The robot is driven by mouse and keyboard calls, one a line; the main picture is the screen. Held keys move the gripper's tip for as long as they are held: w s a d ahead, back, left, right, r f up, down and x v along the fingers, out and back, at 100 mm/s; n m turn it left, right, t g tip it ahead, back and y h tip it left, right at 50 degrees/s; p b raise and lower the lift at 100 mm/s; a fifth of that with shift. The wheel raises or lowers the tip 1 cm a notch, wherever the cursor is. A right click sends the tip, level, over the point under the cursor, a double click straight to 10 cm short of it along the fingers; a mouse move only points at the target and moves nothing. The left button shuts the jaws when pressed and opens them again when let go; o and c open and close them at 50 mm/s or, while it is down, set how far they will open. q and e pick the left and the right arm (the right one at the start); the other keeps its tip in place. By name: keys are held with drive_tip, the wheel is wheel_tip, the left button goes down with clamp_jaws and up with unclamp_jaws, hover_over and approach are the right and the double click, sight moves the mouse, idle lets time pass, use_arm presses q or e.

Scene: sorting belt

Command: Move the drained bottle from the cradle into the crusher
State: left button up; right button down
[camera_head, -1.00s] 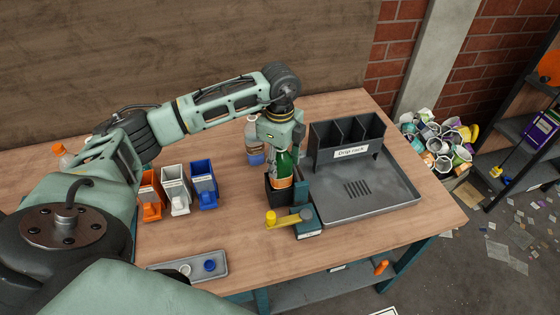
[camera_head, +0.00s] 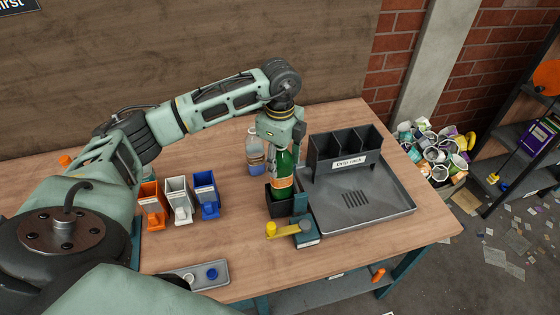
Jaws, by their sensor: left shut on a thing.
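A green bottle with an orange label (camera_head: 281,178) stands upright in the black cradle (camera_head: 281,207) on the wooden table. My left gripper (camera_head: 281,147) points down over the bottle and is shut on its upper part, which the gripper hides. The bottle's base is hidden inside the cradle. A teal clamp with a yellow-knobbed lever (camera_head: 290,231) is fixed beside the cradle. No crusher can be made out. My right gripper is not in view.
The drip rack (camera_head: 343,153) stands in a grey tray (camera_head: 385,207) right of the cradle. A clear bottle with blue liquid (camera_head: 256,158) stands behind. Orange, white and blue bins (camera_head: 180,203) sit left. A small tray with caps (camera_head: 222,270) lies at the front.

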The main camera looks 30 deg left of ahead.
use_arm(q)
drive_tip(key=shift+r+p, duration=0.3)
drive_tip(key=shift+r, duration=0.45)
drive_tip(key=shift+r+p, duration=2)
drive_tip(key=shift+r, duration=1)
